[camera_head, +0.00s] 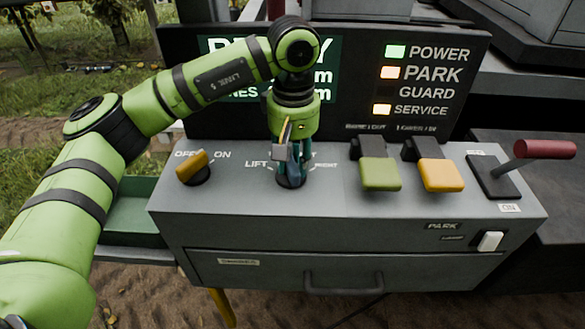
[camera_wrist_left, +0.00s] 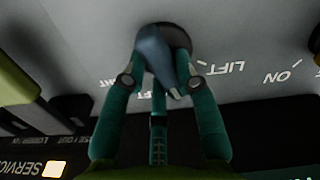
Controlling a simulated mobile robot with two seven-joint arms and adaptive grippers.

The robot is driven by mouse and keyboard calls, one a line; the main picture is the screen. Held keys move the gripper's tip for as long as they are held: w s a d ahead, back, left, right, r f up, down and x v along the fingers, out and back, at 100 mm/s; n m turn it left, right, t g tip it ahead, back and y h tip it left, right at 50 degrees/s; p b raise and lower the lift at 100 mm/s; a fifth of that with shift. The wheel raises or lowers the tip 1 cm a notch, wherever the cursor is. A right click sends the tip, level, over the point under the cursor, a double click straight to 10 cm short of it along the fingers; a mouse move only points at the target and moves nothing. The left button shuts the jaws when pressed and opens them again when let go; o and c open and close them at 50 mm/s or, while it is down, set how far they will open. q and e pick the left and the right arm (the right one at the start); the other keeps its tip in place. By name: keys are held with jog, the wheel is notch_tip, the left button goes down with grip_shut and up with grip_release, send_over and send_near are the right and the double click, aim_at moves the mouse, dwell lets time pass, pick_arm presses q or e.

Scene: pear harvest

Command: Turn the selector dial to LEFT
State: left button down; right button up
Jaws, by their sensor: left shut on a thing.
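The selector dial (camera_head: 291,183) is on the grey console top, between the printed words LIFT and RIGHT. It is mostly hidden by my left gripper (camera_head: 290,165), which comes down on it from above. In the left wrist view the dial's blue-grey handle (camera_wrist_left: 154,60) sits between the teal fingers of my left gripper (camera_wrist_left: 160,76), which are shut on it. There its narrow end points down and a little right, towards the display side and slightly to the LIFT side. Lettering behind the gripper is partly covered. My right gripper is not in view.
A yellow OFF/ON knob (camera_head: 192,166) stands left of the dial. A green paddle (camera_head: 380,174), a yellow paddle (camera_head: 441,175) and a red-handled lever (camera_head: 543,149) stand to the right. The display board (camera_head: 360,100) rises behind, with POWER, PARK and SERVICE lit.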

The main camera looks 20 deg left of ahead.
pick_arm(q)
jog(key=m+b, duration=0.2)
jog(key=m, duration=0.1)
jog(key=shift+s+f+m, duration=0.1)
jog(key=shift+f+m, duration=0.1)
jog(key=shift+m, duration=0.1)
jog(key=shift+s+d+r+m+b, duration=0.1)
jog(key=shift+m+b, duration=0.2)
jog(key=shift+m, duration=0.65)
jog(key=shift+d+m+b, duration=0.1)
jog(key=shift+m+b, duration=0.15)
jog(key=shift+m, duration=0.7)
jog(key=c, duration=0.9)
grip_release()
jog(key=shift+a, duration=0.1)
jog(key=shift+c, duration=0.2)
